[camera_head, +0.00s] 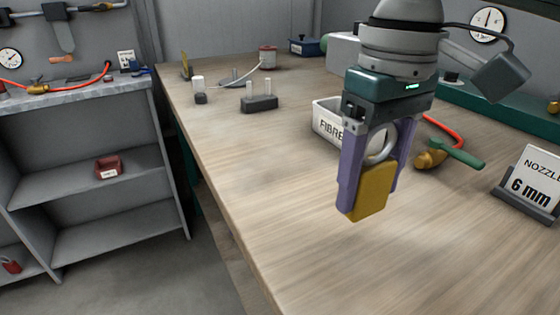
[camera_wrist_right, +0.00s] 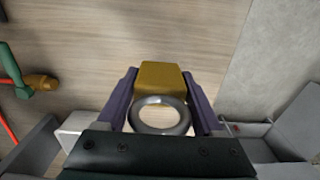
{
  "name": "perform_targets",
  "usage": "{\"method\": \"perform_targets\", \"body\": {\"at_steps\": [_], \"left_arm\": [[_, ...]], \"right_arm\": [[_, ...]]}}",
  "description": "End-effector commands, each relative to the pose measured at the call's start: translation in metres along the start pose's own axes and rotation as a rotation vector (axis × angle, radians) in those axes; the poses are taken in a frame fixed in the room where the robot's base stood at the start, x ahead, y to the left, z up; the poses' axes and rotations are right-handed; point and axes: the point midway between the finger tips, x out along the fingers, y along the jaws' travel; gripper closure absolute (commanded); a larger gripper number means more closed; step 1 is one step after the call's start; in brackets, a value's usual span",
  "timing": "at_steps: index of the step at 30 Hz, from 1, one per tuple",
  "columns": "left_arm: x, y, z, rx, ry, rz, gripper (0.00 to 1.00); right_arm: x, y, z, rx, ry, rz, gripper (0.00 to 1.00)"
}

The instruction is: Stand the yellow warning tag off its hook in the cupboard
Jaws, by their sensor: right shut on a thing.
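The yellow warning tag (camera_head: 370,193) is a thick yellow block with a grey metal ring at its top. My right gripper (camera_head: 368,200) is shut on it, with purple fingers on either side, and holds it above the wooden workbench. In the right wrist view the tag (camera_wrist_right: 161,76) lies between the fingers (camera_wrist_right: 160,85), with the ring (camera_wrist_right: 160,115) nearer the palm. A grey open shelf unit (camera_head: 85,185), possibly the cupboard, stands at the left. No hook for the tag can be made out. My left gripper is out of view.
The workbench (camera_head: 250,165) has a clear front left part. A white bin marked FIBRE (camera_head: 328,125) is behind my gripper. A brass-ended hose with green handle (camera_head: 450,153) and a "NOZZLE 6 mm" sign (camera_head: 532,182) are right. A red tray (camera_head: 108,167) sits on a shelf.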

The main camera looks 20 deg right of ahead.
Motion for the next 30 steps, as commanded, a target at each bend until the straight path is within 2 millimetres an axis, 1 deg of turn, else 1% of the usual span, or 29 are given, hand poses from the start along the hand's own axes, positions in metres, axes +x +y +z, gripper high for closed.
{"method": "perform_targets", "body": {"at_steps": [1, 3, 6, 9, 19, 20, 27, 28, 30], "left_arm": [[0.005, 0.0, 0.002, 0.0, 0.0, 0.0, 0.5], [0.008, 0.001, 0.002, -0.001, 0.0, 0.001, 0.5], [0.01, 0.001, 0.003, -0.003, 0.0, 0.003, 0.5], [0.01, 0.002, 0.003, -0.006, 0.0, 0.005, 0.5], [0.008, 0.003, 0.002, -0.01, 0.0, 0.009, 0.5], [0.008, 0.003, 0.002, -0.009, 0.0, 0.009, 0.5], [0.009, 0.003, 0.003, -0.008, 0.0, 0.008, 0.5], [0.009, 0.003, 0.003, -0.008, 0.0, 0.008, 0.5], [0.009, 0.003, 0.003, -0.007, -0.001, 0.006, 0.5]], "right_arm": [[0.013, 0.0, 0.001, -0.001, -0.005, 0.001, 0.9], [0.027, 0.0, 0.001, -0.001, -0.004, 0.001, 0.9], [0.04, 0.0, 0.001, -0.001, -0.002, 0.0, 0.9], [0.044, 0.0, 0.0, -0.001, -0.001, 0.001, 0.9], [0.046, 0.0, 0.001, -0.001, -0.001, 0.0, 0.9], [0.047, 0.0, 0.001, -0.001, -0.001, 0.0, 0.31], [0.046, 0.0, 0.0, -0.002, -0.001, 0.0, 0.04], [0.046, 0.0, 0.0, -0.002, -0.001, 0.0, 0.02], [0.046, 0.0, 0.0, -0.001, -0.001, 0.0, 0.02]]}}
